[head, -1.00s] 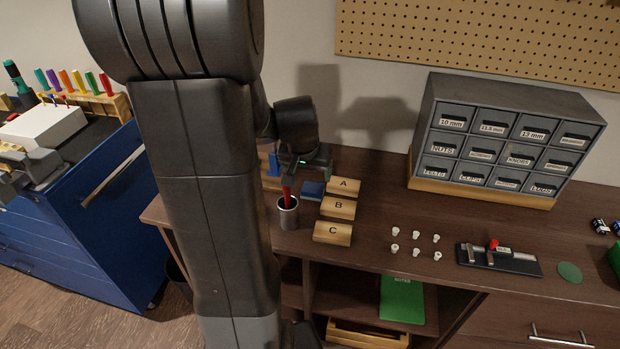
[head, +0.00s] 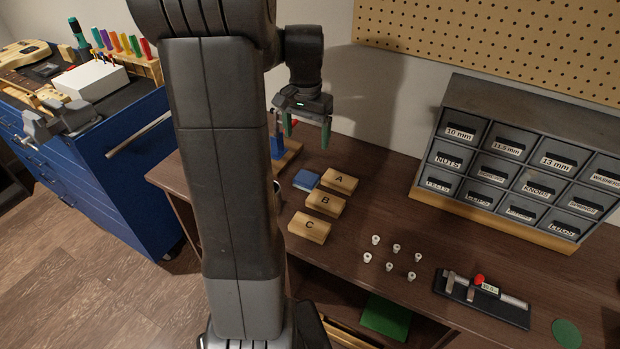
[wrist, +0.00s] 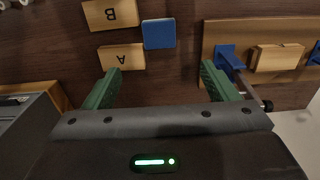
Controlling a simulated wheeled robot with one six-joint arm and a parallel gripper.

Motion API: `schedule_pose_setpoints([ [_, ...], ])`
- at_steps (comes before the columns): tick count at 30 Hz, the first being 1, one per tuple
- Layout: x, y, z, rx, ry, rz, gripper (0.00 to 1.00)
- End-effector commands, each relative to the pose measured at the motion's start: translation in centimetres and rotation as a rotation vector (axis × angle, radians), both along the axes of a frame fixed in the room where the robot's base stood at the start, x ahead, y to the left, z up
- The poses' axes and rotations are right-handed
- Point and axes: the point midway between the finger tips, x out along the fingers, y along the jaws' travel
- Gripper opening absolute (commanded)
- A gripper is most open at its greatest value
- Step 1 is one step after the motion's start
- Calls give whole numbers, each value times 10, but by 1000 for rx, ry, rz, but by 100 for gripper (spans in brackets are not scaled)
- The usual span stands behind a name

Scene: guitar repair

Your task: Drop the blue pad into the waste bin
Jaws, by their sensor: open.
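The blue pad (head: 306,180) lies flat on the brown bench, just left of the wooden block marked A. It also shows in the wrist view (wrist: 158,33), beside block A and ahead of the space between my fingertips. My gripper (head: 307,128) is open and empty, with green fingers pointing down, above the bench and behind the pad. In the wrist view its two fingers (wrist: 160,75) stand wide apart with nothing between them. I cannot make out the waste bin in the current views.
Wooden blocks A (head: 339,181), B (head: 325,203) and C (head: 309,227) lie right of and before the pad. A wooden stand with a blue clamp (wrist: 228,57) is close by.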

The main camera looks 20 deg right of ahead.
Motion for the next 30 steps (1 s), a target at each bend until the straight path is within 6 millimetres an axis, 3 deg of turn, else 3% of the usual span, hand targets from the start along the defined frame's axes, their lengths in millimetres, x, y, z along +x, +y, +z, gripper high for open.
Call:
schedule_pose_setpoints([
  [10,-1,0,-64,2,5,0,80],
  [19,-2,0,-89,2,3,0,80],
  [25,-5,1,-119,2,4,0,80],
  [30,-5,1,-133,1,2,0,80],
])
